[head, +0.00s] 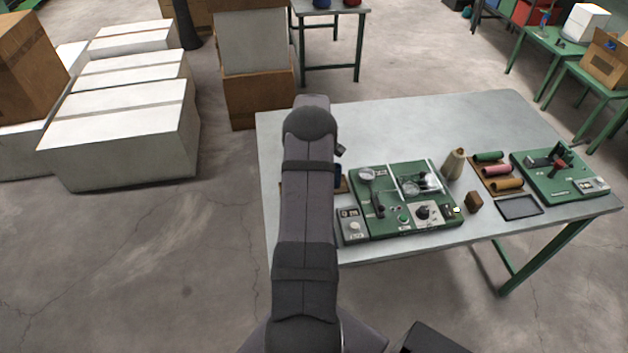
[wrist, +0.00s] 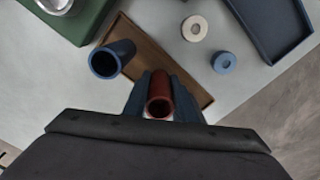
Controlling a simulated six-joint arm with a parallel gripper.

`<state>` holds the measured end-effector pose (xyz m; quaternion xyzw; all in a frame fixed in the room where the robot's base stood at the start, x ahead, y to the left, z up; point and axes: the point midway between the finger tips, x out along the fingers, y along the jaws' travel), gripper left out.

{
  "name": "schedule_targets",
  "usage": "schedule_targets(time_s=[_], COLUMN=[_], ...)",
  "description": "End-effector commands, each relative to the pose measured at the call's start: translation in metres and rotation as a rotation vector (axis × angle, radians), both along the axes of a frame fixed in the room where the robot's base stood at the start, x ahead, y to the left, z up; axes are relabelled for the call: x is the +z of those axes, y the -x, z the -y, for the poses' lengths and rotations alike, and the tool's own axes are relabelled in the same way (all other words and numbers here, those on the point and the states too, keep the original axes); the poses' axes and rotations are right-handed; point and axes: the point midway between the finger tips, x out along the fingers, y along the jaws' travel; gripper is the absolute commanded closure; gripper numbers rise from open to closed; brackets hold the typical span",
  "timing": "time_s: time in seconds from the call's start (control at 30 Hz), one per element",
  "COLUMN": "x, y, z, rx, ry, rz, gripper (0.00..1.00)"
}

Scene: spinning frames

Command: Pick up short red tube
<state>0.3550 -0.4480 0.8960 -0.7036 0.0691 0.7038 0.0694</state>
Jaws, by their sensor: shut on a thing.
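In the wrist view the short red tube (wrist: 159,96) stands with its open end toward the camera, between the two fingers of my gripper (wrist: 160,100). The gripper is shut on it. The tube is at the brown wooden tray (wrist: 193,84); I cannot tell whether its lower end touches the tray. A dark blue tube (wrist: 113,59) stands just left of the gripper on the same tray, apart from the fingers. In the head view my arm hides the gripper, the red tube and most of the tray.
A cream ring (wrist: 194,28) and a blue ring (wrist: 224,63) lie on the table beyond the tray. A dark blue open tray (wrist: 268,26) is at the upper right. A green machine panel (head: 405,200) stands right of my arm. The table's back part (head: 430,120) is clear.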

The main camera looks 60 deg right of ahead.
Motion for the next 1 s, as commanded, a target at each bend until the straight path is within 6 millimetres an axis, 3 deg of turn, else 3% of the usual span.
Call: schedule_targets(time_s=[0.6,1.0], x=[0.085,0.096], y=[0.000,-0.001], z=[0.001,-0.001], rx=[0.000,0.001], ry=[0.002,0.000], rz=[0.002,0.000], gripper=[0.97,0.97])
